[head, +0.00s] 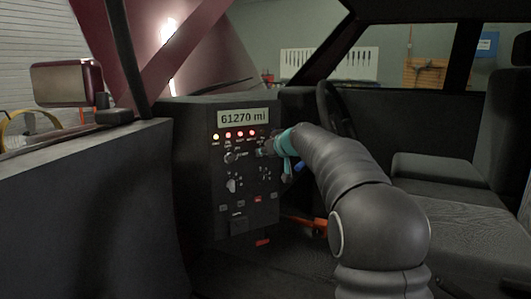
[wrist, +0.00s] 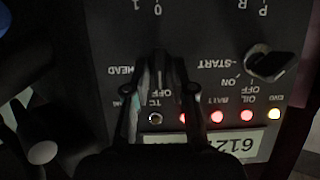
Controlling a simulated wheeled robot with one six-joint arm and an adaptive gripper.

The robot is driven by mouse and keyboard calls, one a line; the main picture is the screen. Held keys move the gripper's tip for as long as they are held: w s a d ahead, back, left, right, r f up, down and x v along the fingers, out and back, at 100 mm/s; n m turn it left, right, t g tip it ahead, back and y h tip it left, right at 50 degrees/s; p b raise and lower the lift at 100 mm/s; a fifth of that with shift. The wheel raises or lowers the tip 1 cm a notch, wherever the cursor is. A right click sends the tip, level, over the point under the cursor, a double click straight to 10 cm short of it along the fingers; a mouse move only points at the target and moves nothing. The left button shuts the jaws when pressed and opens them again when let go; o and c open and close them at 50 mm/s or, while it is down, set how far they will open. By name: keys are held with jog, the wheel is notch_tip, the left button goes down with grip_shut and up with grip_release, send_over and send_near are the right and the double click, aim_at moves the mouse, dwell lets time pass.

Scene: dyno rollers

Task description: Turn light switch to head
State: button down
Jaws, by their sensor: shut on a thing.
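The light switch is on the dark dash panel (head: 245,185), at the spot where my gripper (head: 270,148) meets it in the head view. In the wrist view, which shows the panel upside down, my gripper (wrist: 160,85) has its two dark fingers on either side of the switch and is shut on it. The HEAD label (wrist: 124,70) is just left of the fingers, and an OFF label shows close to them. The fingers mostly hide the knob, so I cannot tell which label it points to.
An ignition knob (wrist: 270,66) with OFF, ON and START labels is beside the switch. Lit red and yellow lamps and the mileage display (head: 243,118) are close by. More switches are lower on the panel. The steering wheel (head: 330,105) and seats (head: 450,190) are right.

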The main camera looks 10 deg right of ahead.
jog(key=shift+f, duration=0.1)
jog(key=shift+w+d+f+m+y+b, duration=0.1)
jog(key=shift+d+f+m+y+b, duration=0.1)
jog(key=shift+m+y+b, duration=1.4)
jog(key=shift+w+d+f+m+y+b, duration=0.15)
jog(key=shift+m+y+b, duration=0.65)
jog(key=shift+m, duration=1.45)
jog(key=shift+d+f+m+y+b, duration=0.1)
jog(key=shift+d+m+y+b, duration=0.1)
jog(key=shift+m+y+b, duration=1.15)
jog(key=shift+m+t+h, duration=0.25)
jog(key=shift+m+t, duration=0.05)
jog(key=shift+m, duration=0.4)
jog(key=c, duration=1.2)
grip_release()
jog(key=shift+a, duration=0.1)
